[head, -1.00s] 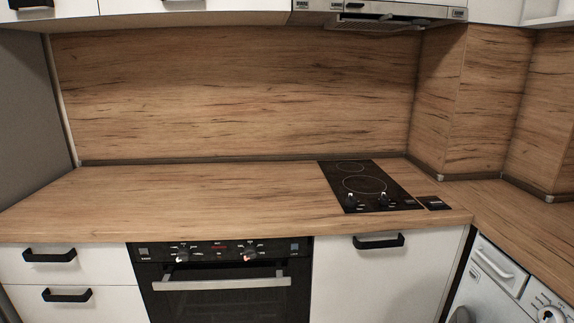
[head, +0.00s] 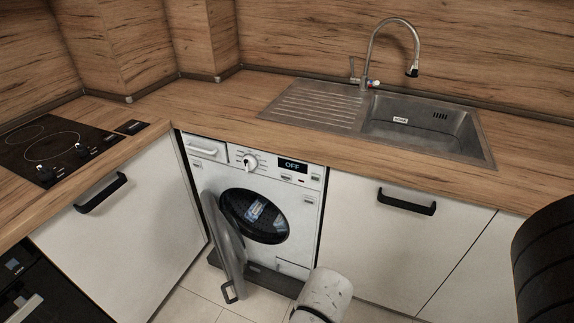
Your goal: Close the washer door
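The washer (head: 309,215) is a white front-loader set under the corner counter. Its round door (head: 226,250) stands open, swung out from the left side of the porthole and seen nearly edge-on. A small dark loop shows at the door's lower end. The dark drum opening (head: 254,216) is uncovered, with something bluish-white inside that I cannot make out. The washer's display reads OFF. My gripper is not visible in the head view.
A white cabinet (head: 130,235) with a black handle stands left of the washer, close to the open door. Another white cabinet (head: 375,240) is to its right. A steel sink (head: 420,125) and a cooktop (head: 55,155) are set in the wooden counter. Tiled floor (head: 190,298) shows below.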

